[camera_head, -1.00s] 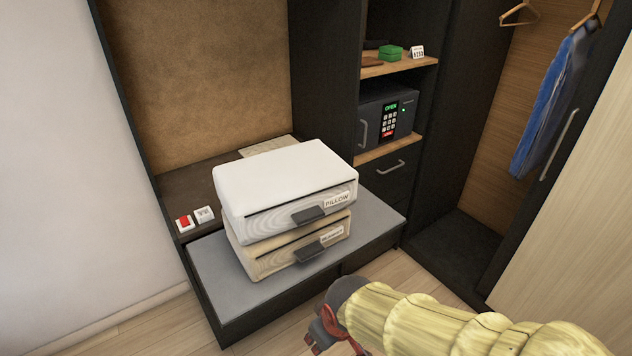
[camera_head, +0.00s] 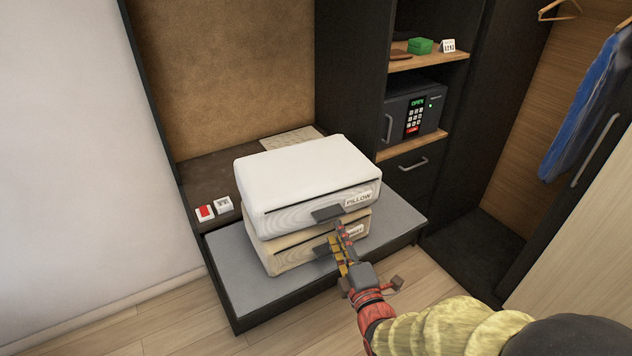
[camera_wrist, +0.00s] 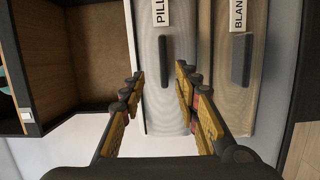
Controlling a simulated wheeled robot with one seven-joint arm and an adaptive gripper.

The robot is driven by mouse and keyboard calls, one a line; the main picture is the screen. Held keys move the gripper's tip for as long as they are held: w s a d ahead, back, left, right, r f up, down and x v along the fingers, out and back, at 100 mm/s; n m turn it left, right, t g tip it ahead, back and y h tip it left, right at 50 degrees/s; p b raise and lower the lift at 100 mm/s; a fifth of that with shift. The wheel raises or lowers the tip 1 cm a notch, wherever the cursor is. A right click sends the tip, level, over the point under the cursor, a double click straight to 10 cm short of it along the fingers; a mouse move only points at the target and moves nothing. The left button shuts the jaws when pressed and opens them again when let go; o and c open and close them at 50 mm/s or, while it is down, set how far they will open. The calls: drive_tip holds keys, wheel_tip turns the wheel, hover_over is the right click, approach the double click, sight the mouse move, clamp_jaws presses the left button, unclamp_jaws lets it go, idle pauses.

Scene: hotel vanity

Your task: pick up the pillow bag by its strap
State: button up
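The white pillow bag (camera_head: 305,180) lies flat on top of a beige blanket bag (camera_head: 290,255), its "PILLOW" label facing front. Its short dark grey strap (camera_head: 327,213) sticks out from the front face. My gripper (camera_head: 337,236) is just in front of the bags, close to that strap. In the wrist view, the view is turned sideways and the pillow strap (camera_wrist: 163,60) appears between and beyond the two spread fingers of my gripper (camera_wrist: 160,75). No contact with the strap shows. The blanket strap (camera_wrist: 241,60) lies right of the fingers. In the head view, my gripper partly hides the blanket bag's front.
The bags rest on a low grey-topped bench (camera_head: 235,275). Behind it are a dark counter (camera_head: 215,175) and two small boxes, one red and white (camera_head: 205,213). A shelf unit with a safe (camera_head: 415,115) stands right. The floor in front is clear.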

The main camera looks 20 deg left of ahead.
sight(332, 219)
drive_tip(key=x, duration=0.2)
drive_tip(key=b+x, duration=0.1)
drive_tip(key=x, duration=0.1)
drive_tip(key=f+x, duration=0.1)
drive_tip(key=x, duration=0.2)
drive_tip(key=shift+w+d+b, duration=0.1)
drive_tip(key=shift+w+b, duration=0.1)
drive_tip(key=shift+b, duration=0.1)
drive_tip(key=shift+w+r, duration=0.1)
drive_tip(key=shift+w, duration=0.1)
drive_tip(key=shift+c, duration=1.3)
clamp_jaws()
drive_tip(key=shift+r, duration=0.1)
